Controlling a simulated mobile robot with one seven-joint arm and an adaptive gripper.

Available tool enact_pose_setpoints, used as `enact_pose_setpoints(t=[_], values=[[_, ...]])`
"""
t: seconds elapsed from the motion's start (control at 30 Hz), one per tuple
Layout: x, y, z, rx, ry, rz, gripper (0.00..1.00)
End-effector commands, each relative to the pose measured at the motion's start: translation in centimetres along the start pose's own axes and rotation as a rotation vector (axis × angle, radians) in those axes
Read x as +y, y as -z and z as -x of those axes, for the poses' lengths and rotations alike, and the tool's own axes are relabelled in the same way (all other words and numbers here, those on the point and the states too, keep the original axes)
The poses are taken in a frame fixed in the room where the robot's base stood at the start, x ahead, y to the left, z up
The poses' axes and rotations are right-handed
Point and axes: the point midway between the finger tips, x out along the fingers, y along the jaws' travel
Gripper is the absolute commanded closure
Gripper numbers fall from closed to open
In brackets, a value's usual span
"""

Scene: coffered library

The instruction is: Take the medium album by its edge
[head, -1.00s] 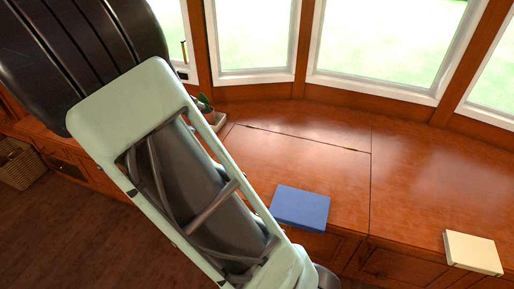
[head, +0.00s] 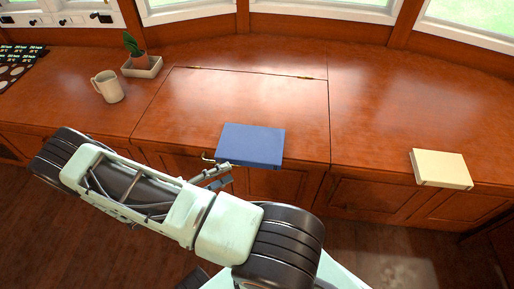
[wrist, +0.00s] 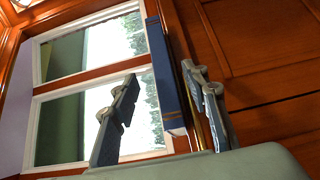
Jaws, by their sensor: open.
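A blue album (head: 250,143) lies flat at the front edge of the wooden bench top, its near side seeming to stick out a little past the edge. My gripper (head: 219,178) is open at the album's near left corner, just in front of the bench. A cream album (head: 440,168) lies farther right on the bench edge.
A white mug (head: 108,86) and a potted plant in a tray (head: 142,67) stand at the back left. A brass-coloured bar (wrist: 199,118) shows beside the right finger. Cabinet doors (head: 275,185) are below the bench top. The bench between the two albums is clear.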

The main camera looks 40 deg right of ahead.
Motion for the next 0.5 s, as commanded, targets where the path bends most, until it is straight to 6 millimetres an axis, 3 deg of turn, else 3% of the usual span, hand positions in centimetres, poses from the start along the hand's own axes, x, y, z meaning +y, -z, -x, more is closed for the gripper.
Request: enact_pose_setpoints(t=[0.23, 0.5], values=[[-0.2, -0.2, -3.8, -0.004, -0.006, 0.0, 0.58], [-0.2, -0.2, -6.1, -0.003, -0.005, -0.001, 0.58]])
